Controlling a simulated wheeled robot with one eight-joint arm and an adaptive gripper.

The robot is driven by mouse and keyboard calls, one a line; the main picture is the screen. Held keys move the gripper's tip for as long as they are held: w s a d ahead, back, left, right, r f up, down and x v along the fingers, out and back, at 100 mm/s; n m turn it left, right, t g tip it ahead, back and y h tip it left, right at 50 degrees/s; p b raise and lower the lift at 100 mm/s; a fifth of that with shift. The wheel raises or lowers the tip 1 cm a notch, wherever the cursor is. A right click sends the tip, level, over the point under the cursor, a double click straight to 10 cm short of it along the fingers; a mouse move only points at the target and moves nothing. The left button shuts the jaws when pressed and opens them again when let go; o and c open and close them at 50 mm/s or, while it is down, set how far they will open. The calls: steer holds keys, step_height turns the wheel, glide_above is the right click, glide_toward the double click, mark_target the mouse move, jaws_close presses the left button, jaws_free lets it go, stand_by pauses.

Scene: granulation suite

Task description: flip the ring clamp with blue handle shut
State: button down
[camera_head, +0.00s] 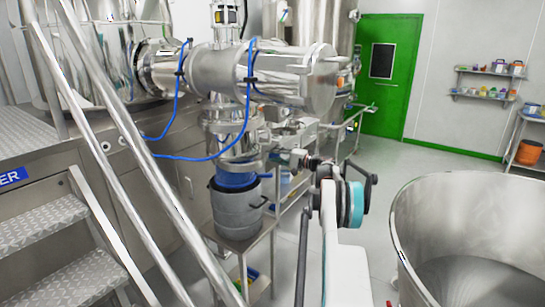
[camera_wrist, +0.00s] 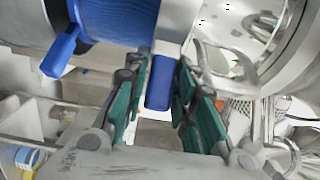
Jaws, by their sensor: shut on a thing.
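The ring clamp's blue handle (camera_wrist: 158,82) is a short blue block between the teal-padded fingers of my gripper (camera_wrist: 162,76) in the wrist view. My gripper is shut on it. The clamp's pale metal band (camera_wrist: 176,22) runs above the handle, beside a wide blue sleeve (camera_wrist: 118,18). In the head view the blue sleeve (camera_head: 236,181) shows under the steel outlet, and my gripper (camera_head: 284,158) reaches in from the right at that height. The handle is too small to make out there, and I cannot tell how far the clamp is closed.
A second blue lever (camera_wrist: 62,50) sticks out at the left in the wrist view. A grey drum (camera_head: 237,210) stands under the sleeve on a steel stand. Metal stair rails (camera_head: 150,170) are at left, a big steel vessel (camera_head: 465,215) at right. Blue hoses hang above.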

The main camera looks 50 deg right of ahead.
steer(key=shift+w+d, duration=0.1)
steer(key=shift+w, duration=0.05)
steer(key=c, duration=1.4)
jaws_free()
steer(key=shift+c, duration=0.2)
steer(key=v, duration=1.2)
